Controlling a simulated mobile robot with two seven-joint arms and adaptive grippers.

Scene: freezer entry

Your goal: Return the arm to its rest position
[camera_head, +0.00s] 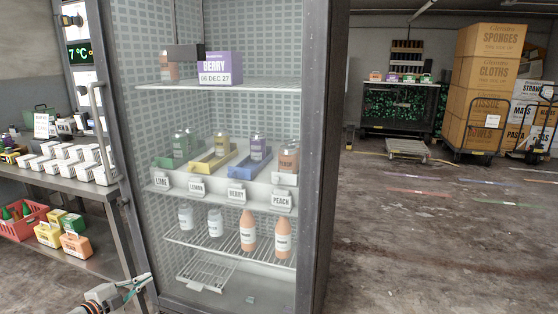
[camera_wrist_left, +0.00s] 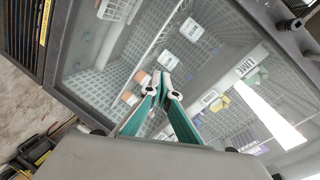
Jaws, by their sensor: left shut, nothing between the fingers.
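My left gripper (camera_head: 136,284) is low at the bottom left of the head view, in front of the lower left corner of the glass-fronted cabinet (camera_head: 318,150). Its teal fingers are together with nothing between them. They also show in the left wrist view (camera_wrist_left: 162,82), pointing at the cabinet's glass front and shelves. I cannot tell the gap between fingertips and glass. Most of the left arm is outside the head view. My right gripper is not in view.
The cabinet's upright handle (camera_head: 98,125) is on its left side. A steel table (camera_head: 75,187) with white boxes stands left, a red basket (camera_head: 22,222) below it. Stacked cartons (camera_head: 480,85) stand on a cart at back right. The floor (camera_head: 430,240) on the right is open.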

